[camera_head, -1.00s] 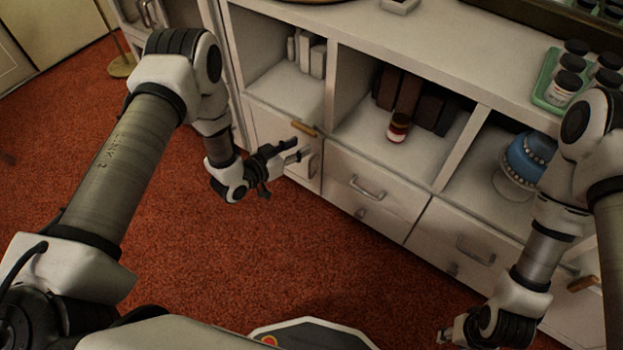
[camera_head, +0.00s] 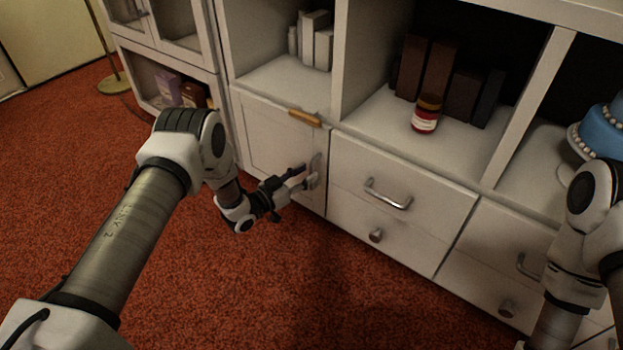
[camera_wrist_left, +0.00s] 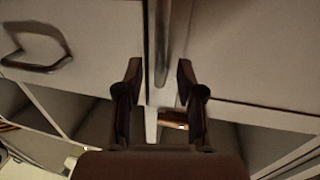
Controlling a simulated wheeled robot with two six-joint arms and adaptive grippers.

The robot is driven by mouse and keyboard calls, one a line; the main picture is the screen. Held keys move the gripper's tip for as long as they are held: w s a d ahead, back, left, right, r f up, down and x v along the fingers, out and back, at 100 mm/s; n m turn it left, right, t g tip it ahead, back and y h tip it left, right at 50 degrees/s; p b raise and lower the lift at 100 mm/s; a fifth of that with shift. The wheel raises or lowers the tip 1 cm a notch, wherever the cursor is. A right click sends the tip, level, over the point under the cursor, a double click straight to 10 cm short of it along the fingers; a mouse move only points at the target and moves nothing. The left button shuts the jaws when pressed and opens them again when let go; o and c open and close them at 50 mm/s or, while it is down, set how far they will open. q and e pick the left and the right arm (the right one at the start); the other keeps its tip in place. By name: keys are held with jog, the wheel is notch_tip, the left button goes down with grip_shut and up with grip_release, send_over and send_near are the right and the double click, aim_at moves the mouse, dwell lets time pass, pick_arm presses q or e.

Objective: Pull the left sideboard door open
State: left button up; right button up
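The left sideboard door (camera_head: 277,148) is a pale panel below the left open shelf and looks shut. Its upright metal handle (camera_head: 315,170) is near its right edge and also shows in the left wrist view (camera_wrist_left: 162,45). My left gripper (camera_head: 301,176) is at the handle. In the left wrist view my left gripper (camera_wrist_left: 159,72) is open, with the lower end of the handle between its two fingertips and gaps on both sides. I see no contact. My right gripper is out of view; only part of that arm shows.
A tan bar (camera_head: 305,118) is at the door's top edge. Drawers with a metal handle (camera_head: 388,196) and a knob (camera_head: 376,235) are right of the door. A red-labelled jar (camera_head: 426,114) stands on the middle shelf. Red carpet (camera_head: 230,285) before the door is clear.

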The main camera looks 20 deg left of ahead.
pick_arm(q)
jog(key=shift+b+x, duration=0.5)
jog(key=shift+x, duration=0.75)
jog(key=shift+w+d, duration=0.1)
jog(key=shift+w, duration=0.05)
grip_shut()
